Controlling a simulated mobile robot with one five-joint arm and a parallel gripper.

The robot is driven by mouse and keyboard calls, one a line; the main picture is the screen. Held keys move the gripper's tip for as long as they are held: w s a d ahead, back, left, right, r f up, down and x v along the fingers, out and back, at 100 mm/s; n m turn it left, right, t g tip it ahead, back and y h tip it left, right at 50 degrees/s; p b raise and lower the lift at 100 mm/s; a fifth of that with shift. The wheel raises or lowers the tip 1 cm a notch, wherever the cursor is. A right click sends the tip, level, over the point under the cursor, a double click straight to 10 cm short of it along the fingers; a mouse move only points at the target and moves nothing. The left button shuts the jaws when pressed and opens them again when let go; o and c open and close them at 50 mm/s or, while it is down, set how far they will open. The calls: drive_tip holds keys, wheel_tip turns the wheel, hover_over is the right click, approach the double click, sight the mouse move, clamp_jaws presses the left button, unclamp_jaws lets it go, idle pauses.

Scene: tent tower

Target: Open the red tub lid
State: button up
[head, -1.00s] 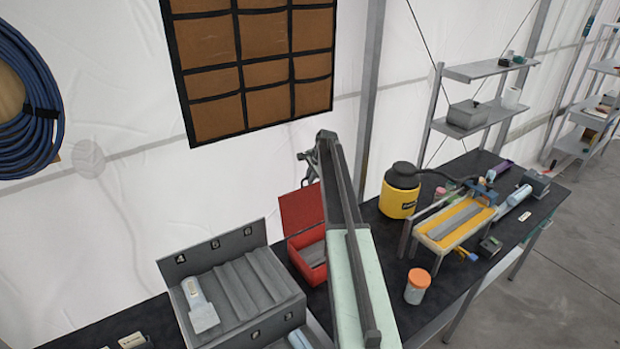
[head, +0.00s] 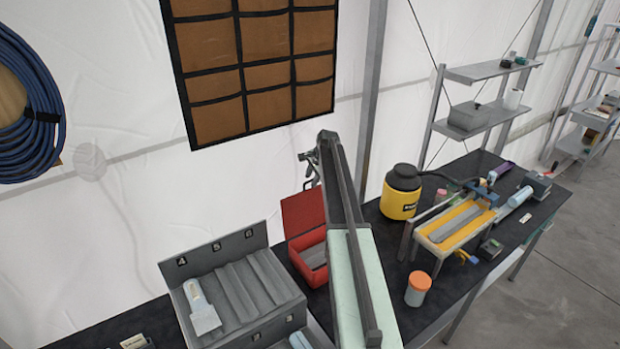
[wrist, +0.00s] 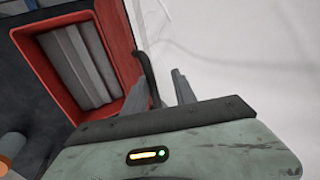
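The red tub (head: 310,260) stands on the dark bench, and its red lid (head: 302,213) is raised, tilted up at the back toward the wall. The tub's inside shows a grey ridged piece. In the wrist view the tub's red rim (wrist: 122,35) and its grey contents fill the upper left. My gripper (head: 311,172) is just above and behind the lid's top edge, partly hidden by my arm. My arm hides the tub's right side.
A grey bin rack (head: 232,282) with numbered slots stands close left of the tub. A yellow canister (head: 400,193), an orange-lidded jar (head: 417,288) and a yellow-topped fixture (head: 455,222) stand to the right. The white tent wall (head: 110,200) is close behind.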

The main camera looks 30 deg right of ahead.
drive_tip(key=s, duration=1.2)
drive_tip(key=shift+d+r, duration=0.15)
drive_tip(key=shift+d, duration=0.05)
